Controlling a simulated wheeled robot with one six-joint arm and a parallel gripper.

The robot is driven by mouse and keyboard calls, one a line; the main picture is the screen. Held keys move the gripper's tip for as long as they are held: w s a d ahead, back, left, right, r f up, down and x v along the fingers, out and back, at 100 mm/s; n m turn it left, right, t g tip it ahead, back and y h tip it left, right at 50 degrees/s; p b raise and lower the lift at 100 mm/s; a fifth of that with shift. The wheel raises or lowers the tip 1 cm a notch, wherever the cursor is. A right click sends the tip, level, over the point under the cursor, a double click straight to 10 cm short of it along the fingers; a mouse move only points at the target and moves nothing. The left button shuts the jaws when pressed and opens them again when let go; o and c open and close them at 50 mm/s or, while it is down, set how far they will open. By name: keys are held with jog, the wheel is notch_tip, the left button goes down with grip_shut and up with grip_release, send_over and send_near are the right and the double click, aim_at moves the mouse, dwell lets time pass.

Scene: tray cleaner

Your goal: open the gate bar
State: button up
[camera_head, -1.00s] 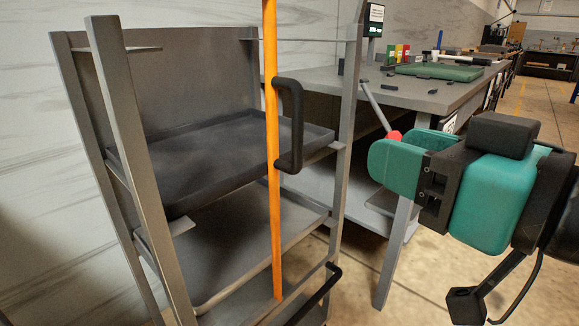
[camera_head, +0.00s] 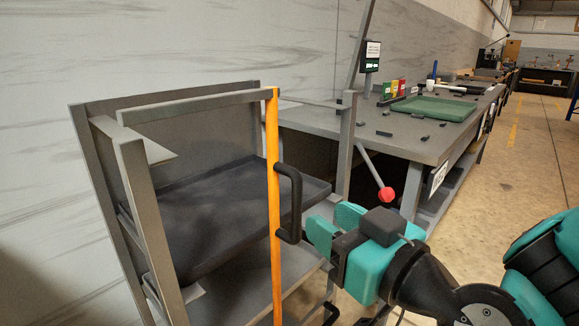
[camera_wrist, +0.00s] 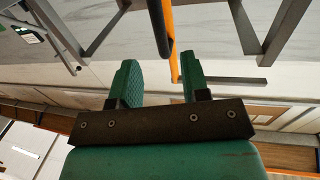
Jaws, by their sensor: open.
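The gate bar (camera_head: 272,200) is an upright orange bar across the front of a grey rack. A black D-shaped handle (camera_head: 296,195) sits on its right side. My green gripper (camera_head: 322,226) is open, just right of the handle's lower end. In the wrist view my gripper (camera_wrist: 158,62) has its two fingers apart. The black handle (camera_wrist: 158,25) reaches down toward the gap between the fingertips, with the orange bar (camera_wrist: 172,45) behind it. I cannot tell whether the fingers touch the handle.
The rack (camera_head: 135,180) holds a dark tray (camera_head: 215,215) on its upper shelf. A workbench (camera_head: 400,135) with a green tray (camera_head: 436,107) and small dark parts stands behind. A lever with a red ball (camera_head: 386,194) sticks out near my arm.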

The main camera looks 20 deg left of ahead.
aim_at(300, 198)
jog(key=p+x, duration=0.3)
jog(key=x, duration=0.1)
jog(key=p+x, duration=0.4)
jog(key=shift+r, duration=0.25)
jog(key=shift+w+a+f+p, duration=0.3)
jog(key=shift+w+a+p, duration=0.25)
jog(key=shift+p, duration=0.4)
jog(key=shift+s+a, duration=0.1)
grip_shut()
